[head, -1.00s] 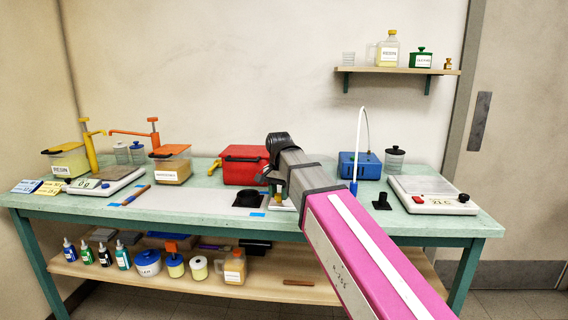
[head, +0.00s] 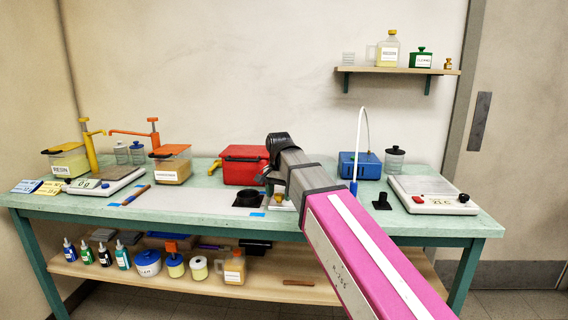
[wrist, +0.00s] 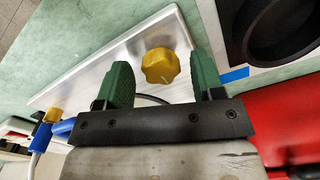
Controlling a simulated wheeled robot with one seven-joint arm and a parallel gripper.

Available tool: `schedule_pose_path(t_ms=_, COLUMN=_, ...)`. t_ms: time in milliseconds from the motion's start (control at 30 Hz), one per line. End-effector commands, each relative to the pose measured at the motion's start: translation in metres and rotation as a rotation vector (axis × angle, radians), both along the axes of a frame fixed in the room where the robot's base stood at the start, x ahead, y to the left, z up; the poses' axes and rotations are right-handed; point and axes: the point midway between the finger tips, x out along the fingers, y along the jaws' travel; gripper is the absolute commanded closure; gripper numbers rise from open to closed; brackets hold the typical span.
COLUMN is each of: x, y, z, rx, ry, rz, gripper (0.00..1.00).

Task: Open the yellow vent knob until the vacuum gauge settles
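The yellow knob (wrist: 160,66) is lobed and sits on a white plate (wrist: 95,72). In the wrist view it lies between the two green fingers of my gripper (wrist: 162,78), with a gap on each side. My gripper is open and appears to touch nothing. In the head view the knob (head: 279,198) is small and partly covered by my gripper (head: 273,188). A second yellow part (wrist: 53,115) with a blue fitting is at the plate's other end. I cannot make out a vacuum gauge or its reading; my arm hides part of the bench there.
A red box (head: 243,165) stands close behind my gripper on the left. A black round dish (head: 248,199) lies just left of the plate. A blue box (head: 360,165) and a hot plate (head: 430,194) stand to the right.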

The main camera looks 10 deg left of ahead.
Motion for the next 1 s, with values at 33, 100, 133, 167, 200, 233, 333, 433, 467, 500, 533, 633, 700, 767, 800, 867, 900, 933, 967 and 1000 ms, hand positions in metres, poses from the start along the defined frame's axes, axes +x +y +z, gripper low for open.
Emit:
schedule_pose_path(t_ms=33, x=0.0, y=0.0, z=0.0, rx=0.0, ry=0.0, rz=0.0, gripper=0.38)
schedule_pose_path(t_ms=100, x=0.0, y=0.0, z=0.0, rx=0.001, ry=-0.001, rz=0.0, gripper=0.38)
schedule_pose_path(t_ms=133, x=0.001, y=0.0, z=0.0, rx=0.001, ry=-0.001, rz=0.001, gripper=0.38)
schedule_pose_path(t_ms=167, x=0.001, y=0.0, z=0.0, rx=0.001, ry=-0.001, rz=0.001, gripper=0.38)
schedule_pose_path(t_ms=200, x=0.001, y=0.0, z=0.001, rx=0.001, ry=-0.001, rz=0.001, gripper=0.38)
schedule_pose_path(t_ms=233, x=0.001, y=0.0, z=0.002, rx=0.001, ry=-0.001, rz=0.001, gripper=0.38)
schedule_pose_path(t_ms=333, x=0.001, y=0.001, z=0.006, rx=0.001, ry=-0.001, rz=0.001, gripper=0.38)
schedule_pose_path(t_ms=433, x=0.002, y=0.001, z=0.014, rx=0.001, ry=-0.003, rz=0.001, gripper=0.38)
schedule_pose_path(t_ms=467, x=0.002, y=0.001, z=0.017, rx=0.001, ry=-0.003, rz=0.001, gripper=0.38)
schedule_pose_path(t_ms=500, x=0.002, y=0.001, z=0.021, rx=0.001, ry=-0.003, rz=0.001, gripper=0.38)
schedule_pose_path(t_ms=533, x=0.001, y=0.001, z=0.023, rx=0.001, ry=-0.003, rz=0.001, gripper=0.38)
schedule_pose_path(t_ms=633, x=0.001, y=0.001, z=0.032, rx=0.001, ry=-0.003, rz=0.001, gripper=0.38)
schedule_pose_path(t_ms=700, x=0.002, y=0.001, z=0.037, rx=0.001, ry=-0.003, rz=0.001, gripper=0.38)
schedule_pose_path(t_ms=767, x=0.002, y=0.001, z=0.043, rx=0.001, ry=-0.003, rz=0.001, gripper=0.38)
schedule_pose_path(t_ms=800, x=0.002, y=0.001, z=0.046, rx=0.001, ry=-0.003, rz=0.001, gripper=0.38)
schedule_pose_path(t_ms=867, x=0.001, y=0.001, z=0.051, rx=0.001, ry=-0.003, rz=0.001, gripper=0.38)
schedule_pose_path(t_ms=900, x=0.001, y=0.001, z=0.054, rx=0.001, ry=-0.003, rz=0.001, gripper=0.38)
schedule_pose_path(t_ms=933, x=0.001, y=0.001, z=0.056, rx=0.001, ry=-0.003, rz=0.001, gripper=0.38)
schedule_pose_path(t_ms=967, x=0.001, y=0.001, z=0.058, rx=0.001, ry=-0.003, rz=0.001, gripper=0.38)
schedule_pose_path(t_ms=1000, x=0.001, y=0.001, z=0.06, rx=0.001, ry=-0.003, rz=0.001, gripper=0.38)
